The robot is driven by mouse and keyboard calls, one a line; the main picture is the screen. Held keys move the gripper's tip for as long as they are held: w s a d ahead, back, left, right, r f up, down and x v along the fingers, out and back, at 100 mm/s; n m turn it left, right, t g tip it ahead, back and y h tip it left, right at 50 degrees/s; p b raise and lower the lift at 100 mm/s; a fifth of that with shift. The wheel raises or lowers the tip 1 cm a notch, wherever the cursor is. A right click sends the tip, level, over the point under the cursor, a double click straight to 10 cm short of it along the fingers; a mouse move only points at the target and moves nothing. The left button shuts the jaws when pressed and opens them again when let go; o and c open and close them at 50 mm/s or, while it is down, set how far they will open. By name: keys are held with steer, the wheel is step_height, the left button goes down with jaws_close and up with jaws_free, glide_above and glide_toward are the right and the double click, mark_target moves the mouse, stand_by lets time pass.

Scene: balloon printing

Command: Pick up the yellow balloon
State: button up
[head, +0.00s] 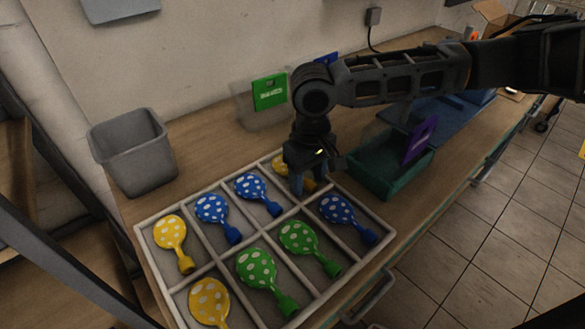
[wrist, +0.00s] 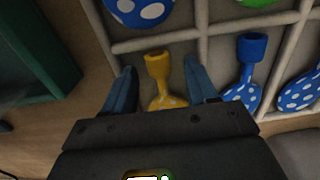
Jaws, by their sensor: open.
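Several yellow, blue and green dotted balloons lie in the compartments of a white divided tray (head: 150,219). One yellow balloon (head: 281,167) lies in the far-right compartment, partly hidden by my gripper in the head view. My gripper (head: 309,190) points down over it with the jaws open. In the wrist view my two blue-grey fingers (wrist: 162,92) stand on either side of this yellow balloon (wrist: 158,68), apart from it. Its neck points away between them, and its round body is partly hidden by the gripper's body. Two more yellow balloons (head: 170,231) (head: 209,300) lie at the tray's left side.
A green bin (head: 372,185) with a purple card (head: 420,140) stands right of the tray. A grey bin (head: 133,165) stands at the left. A green sign (head: 269,92) is behind the tray. Blue balloons (head: 252,187) (head: 338,209) lie in compartments beside my gripper.

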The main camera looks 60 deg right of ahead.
steer(key=shift+f, duration=0.1)
steer(key=c, duration=0.9)
